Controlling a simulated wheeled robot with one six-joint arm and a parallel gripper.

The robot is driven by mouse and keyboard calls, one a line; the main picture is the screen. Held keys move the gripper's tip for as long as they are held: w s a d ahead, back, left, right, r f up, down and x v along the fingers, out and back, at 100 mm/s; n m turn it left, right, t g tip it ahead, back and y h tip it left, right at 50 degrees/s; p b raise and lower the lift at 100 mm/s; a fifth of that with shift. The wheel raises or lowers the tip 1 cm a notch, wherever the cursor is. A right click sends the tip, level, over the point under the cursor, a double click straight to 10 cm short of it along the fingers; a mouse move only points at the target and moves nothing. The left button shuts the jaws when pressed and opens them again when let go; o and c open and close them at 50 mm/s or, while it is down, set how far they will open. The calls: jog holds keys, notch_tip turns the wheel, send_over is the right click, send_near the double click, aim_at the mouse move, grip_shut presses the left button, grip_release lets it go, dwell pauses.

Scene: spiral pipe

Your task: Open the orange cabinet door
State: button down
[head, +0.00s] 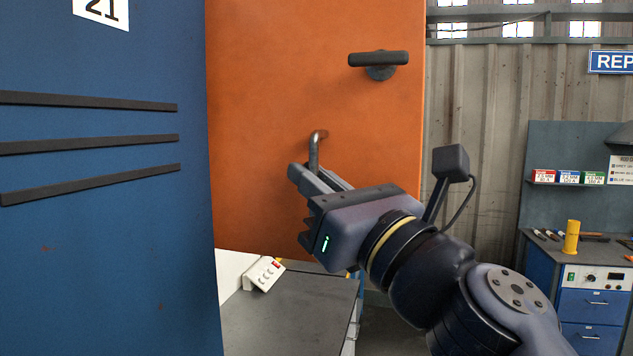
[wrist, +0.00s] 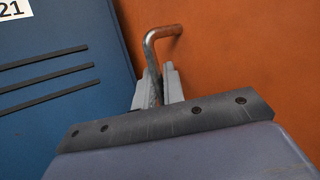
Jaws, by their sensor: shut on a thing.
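The orange cabinet door (head: 290,70) fills the upper middle of the head view, and stands at an angle beside a blue panel. It also fills the right of the wrist view (wrist: 240,50). A bent grey metal handle (head: 315,150) sticks out from its lower part. A dark lever handle (head: 378,59) sits higher on the door. My gripper (head: 305,178) is shut on the bent metal handle. In the wrist view the handle (wrist: 152,50) runs down between the two grey fingers; its lower end is hidden by the gripper.
The blue panel marked 21 (head: 100,230) stands close on the left. A grey worktop (head: 290,315) with a white switch box (head: 264,274) lies below the door. A blue workbench (head: 595,305) is at the far right, with open floor before it.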

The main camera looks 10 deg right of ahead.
jog(key=shift+s, duration=0.1)
dwell(0.3)
jog(key=c, duration=1.5)
grip_release()
